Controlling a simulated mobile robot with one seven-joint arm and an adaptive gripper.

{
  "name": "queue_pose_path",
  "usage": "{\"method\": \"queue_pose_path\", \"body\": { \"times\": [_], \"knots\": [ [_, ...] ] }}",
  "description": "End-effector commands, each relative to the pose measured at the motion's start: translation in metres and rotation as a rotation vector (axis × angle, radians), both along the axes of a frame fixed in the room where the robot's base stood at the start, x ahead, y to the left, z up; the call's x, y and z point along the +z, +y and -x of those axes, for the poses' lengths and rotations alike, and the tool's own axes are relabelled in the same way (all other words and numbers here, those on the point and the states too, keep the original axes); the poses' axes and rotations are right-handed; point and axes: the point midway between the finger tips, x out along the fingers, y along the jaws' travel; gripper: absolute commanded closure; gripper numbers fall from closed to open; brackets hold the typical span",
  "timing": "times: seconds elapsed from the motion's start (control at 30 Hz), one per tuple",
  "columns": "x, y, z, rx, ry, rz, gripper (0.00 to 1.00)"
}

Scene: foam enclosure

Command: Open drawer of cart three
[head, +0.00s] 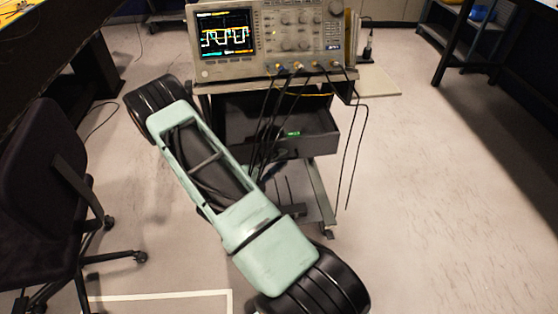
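A cart (325,192) stands in the upper middle of the head view with an oscilloscope (270,40) on its top. Under the top is a dark drawer (318,145). Its inside shows from above, so it appears pulled out, though how far I cannot tell. A small green-lit spot (293,134) shows at the drawer. My pale green arm crosses in front of the cart and hides the drawer's left part. My gripper cannot be made out, so its relation to the drawer is hidden. No number shows on the cart.
Several black cables (357,130) hang from the oscilloscope in front of the drawer and beside it. A dark office chair (45,200) stands at the left. A shelf unit (460,35) stands at the upper right. The floor (450,200) right of the cart is clear.

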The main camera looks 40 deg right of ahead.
Motion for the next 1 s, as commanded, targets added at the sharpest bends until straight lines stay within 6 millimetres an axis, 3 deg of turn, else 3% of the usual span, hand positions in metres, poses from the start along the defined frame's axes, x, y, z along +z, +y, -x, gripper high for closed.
{"method": "queue_pose_path", "body": {
  "times": [0.07, 0.3, 0.77, 1.0],
  "knots": [
    [0.0, 0.0, 0.0, 0.0, 0.0, 0.0, 0.76],
    [0.0, 0.0, 0.0, 0.0, -0.001, 0.0, 1.0],
    [0.001, 0.001, 0.001, 0.0, 0.0, 0.0, 1.0],
    [0.002, 0.013, 0.022, 0.002, 0.004, 0.001, 1.0]
  ]
}}
